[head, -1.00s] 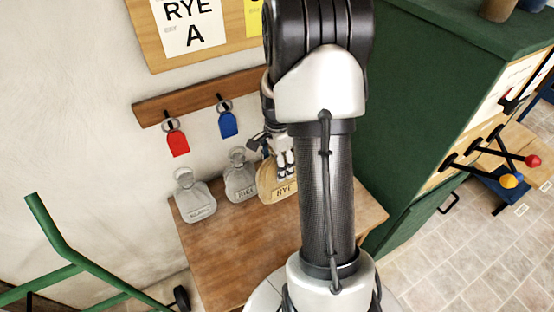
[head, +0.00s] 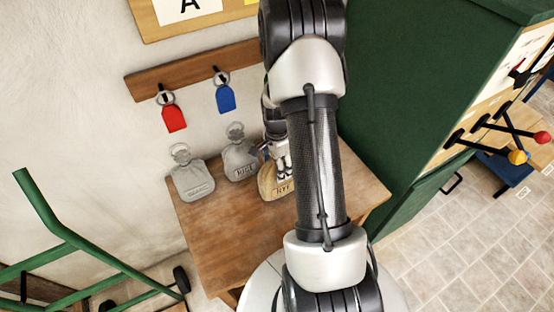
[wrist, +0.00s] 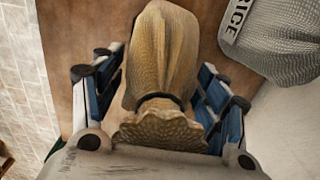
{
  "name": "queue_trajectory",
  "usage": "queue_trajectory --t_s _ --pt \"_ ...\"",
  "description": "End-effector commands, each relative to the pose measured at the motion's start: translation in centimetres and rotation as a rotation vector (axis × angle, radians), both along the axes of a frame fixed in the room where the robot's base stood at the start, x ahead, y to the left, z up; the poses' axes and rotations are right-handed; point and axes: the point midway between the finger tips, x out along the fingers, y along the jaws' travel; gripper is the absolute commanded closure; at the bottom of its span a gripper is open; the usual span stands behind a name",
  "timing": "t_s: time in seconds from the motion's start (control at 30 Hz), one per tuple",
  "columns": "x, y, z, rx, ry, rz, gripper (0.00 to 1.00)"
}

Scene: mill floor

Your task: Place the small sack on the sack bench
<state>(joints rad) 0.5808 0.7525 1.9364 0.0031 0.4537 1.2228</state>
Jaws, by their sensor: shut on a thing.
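My arm hides part of the sack and the bench's right side in the head view.
A grey sack marked RICE (head: 240,160) stands just left of the tan sack, and another grey sack (head: 192,178) stands further left. A green cabinet (head: 415,110) rises right of the bench. A green hand truck (head: 75,240) is at left. The bench front is clear.

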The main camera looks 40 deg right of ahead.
Motion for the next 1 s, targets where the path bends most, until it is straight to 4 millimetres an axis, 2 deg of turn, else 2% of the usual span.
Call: queue_trajectory --t_s 0.37,0.4,0.67,1.0 --pt "0.16 -0.11 -0.2 -0.003 -0.004 0.0 0.99" --pt "0.05 -0.03 -0.26 -0.001 -0.002 0.0 0.3" --pt "0.05 -0.03 -0.22 -0.001 -0.002 0.0 0.13" --pt "0.05 -0.03 -0.18 -0.001 -0.002 0.0 0.12"
